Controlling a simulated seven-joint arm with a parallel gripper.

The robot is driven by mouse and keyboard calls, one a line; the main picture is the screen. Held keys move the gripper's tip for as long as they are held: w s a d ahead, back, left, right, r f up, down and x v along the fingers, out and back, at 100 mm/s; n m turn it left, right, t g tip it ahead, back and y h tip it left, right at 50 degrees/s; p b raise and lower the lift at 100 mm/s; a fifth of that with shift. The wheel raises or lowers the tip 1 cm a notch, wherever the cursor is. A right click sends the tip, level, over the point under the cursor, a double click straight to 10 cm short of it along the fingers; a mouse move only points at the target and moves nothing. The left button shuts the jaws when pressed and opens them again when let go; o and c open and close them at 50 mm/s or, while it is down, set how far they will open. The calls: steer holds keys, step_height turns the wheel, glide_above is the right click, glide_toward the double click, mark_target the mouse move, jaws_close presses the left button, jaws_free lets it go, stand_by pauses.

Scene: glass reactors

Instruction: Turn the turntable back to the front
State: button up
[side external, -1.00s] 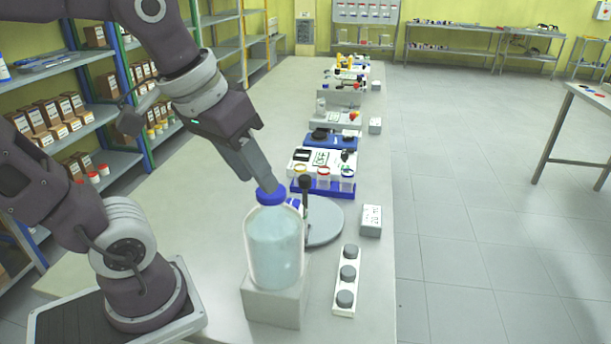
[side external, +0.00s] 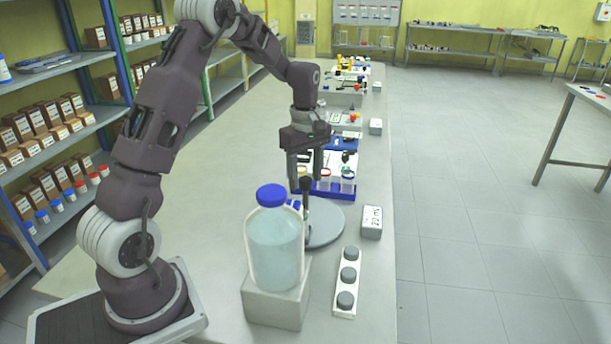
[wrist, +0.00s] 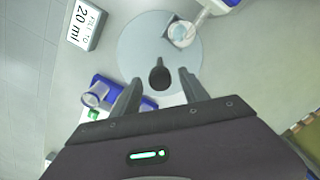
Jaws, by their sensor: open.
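The turntable (side external: 327,228) is a flat grey disc on the bench, partly hidden by the big bottle in the side view. It also shows in the wrist view (wrist: 135,50). A black upright handle (side external: 307,200) with a rounded knob stands at it; the knob (wrist: 160,76) shows in the wrist view. My gripper (side external: 305,184) points down over the handle with its fingers apart. In the wrist view the knob appears between the open fingertips (wrist: 158,80); contact cannot be told. A small round clear vessel (wrist: 182,34) sits by the disc's upper right edge.
A big blue-capped bottle (side external: 275,250) stands on a white block (side external: 275,302) close in front. A sign block (side external: 371,221) and a strip with three grey knobs (side external: 347,282) lie to the right. A blue rack with jars (side external: 347,180) stands behind my gripper.

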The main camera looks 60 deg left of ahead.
steer(key=shift+f, duration=0.2)
jaws_close()
steer(key=shift+r, duration=0.1)
stand_by(1.2)
